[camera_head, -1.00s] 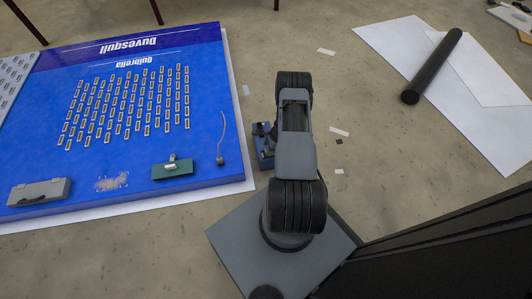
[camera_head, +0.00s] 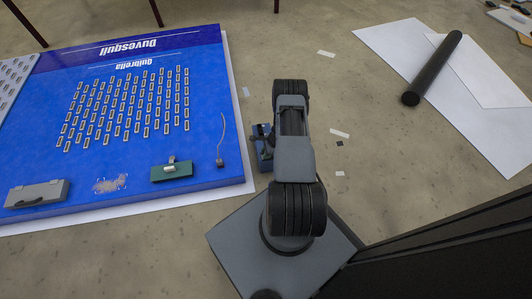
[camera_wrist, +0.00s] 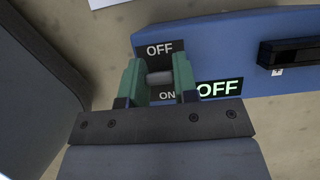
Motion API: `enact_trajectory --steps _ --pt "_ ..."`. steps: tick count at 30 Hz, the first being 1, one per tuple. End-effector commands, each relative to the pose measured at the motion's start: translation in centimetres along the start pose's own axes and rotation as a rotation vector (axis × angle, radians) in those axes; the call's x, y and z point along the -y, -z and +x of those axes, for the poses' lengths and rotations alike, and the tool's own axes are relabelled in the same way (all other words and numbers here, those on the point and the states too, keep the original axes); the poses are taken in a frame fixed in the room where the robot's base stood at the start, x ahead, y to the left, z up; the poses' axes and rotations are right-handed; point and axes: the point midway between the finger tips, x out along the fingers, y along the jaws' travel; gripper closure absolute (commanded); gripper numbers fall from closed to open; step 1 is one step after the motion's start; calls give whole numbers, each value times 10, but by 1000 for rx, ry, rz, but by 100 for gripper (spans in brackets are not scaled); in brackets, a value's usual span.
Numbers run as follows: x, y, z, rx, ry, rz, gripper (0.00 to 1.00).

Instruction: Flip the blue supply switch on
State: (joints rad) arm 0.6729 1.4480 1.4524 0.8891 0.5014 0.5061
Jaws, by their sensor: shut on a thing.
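The blue supply (camera_head: 264,160) is a small box on the floor beside my arm, partly covered by it in the head view. In the wrist view its blue face (camera_wrist: 215,38) fills the upper right. My gripper (camera_wrist: 158,62) has green-sided fingers shut on the grey switch lever (camera_wrist: 160,79). A black OFF label (camera_wrist: 159,48) shows above the lever and an ON label (camera_wrist: 167,96) below it. A lit green display (camera_wrist: 218,89) reads OFF. The lever's base and exact tilt are hard to tell between the fingers.
A large blue LED board (camera_head: 100,110) lies at the left, with a green block (camera_head: 172,172), a short cable (camera_head: 221,140) and a grey box (camera_head: 37,193) near its front edge. A black tube (camera_head: 433,67) lies on white sheets at the right. A black bar (camera_wrist: 290,52) sits on the supply's face.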

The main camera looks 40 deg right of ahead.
Motion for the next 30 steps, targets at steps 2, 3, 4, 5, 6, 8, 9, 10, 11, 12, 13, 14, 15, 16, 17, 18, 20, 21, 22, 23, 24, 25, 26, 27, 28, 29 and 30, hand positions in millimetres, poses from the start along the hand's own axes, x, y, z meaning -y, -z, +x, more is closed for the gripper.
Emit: enact_trajectory --steps 2,3,4,5,6,8,9,10,11,12,13,14,15,16,17,18,20,21,22,23,24,25,26,27,28,29,30 --pt "0 0 0 0 0 0 85" --pt "0 0 0 0 0 0 89" --pt "0 0 0 0 0 0 92" --pt "0 0 0 0 0 0 95" --pt "0 0 0 0 0 0 96" --pt "0 0 0 2 0 0 96" --pt "0 0 0 5 0 0 96" --pt "0 1 0 9 0 0 96" --pt "0 1 0 15 0 0 96" --pt "0 2 1 25 1 1 96" --pt "0 2 1 34 1 1 96" --pt "0 3 1 47 1 2 96" --pt "1 4 1 65 2 2 96" --pt "1 5 1 82 2 1 96" --pt "1 6 1 100 3 3 96" --pt "1 7 1 128 4 3 96" --pt "1 9 1 174 3 3 96" --pt "1 11 1 207 4 2 96" --pt "1 12 1 233 3 2 96" --pt "1 12 1 260 3 2 96" --pt "1 14 0 294 4 3 96" --pt "1 14 0 320 4 2 96" --pt "1 15 0 346 4 2 96" --pt "1 16 -1 380 4 2 96" --pt "1 17 -2 405 4 2 96" --pt "1 17 -2 429 4 2 96" --pt "1 18 -3 461 4 2 96"
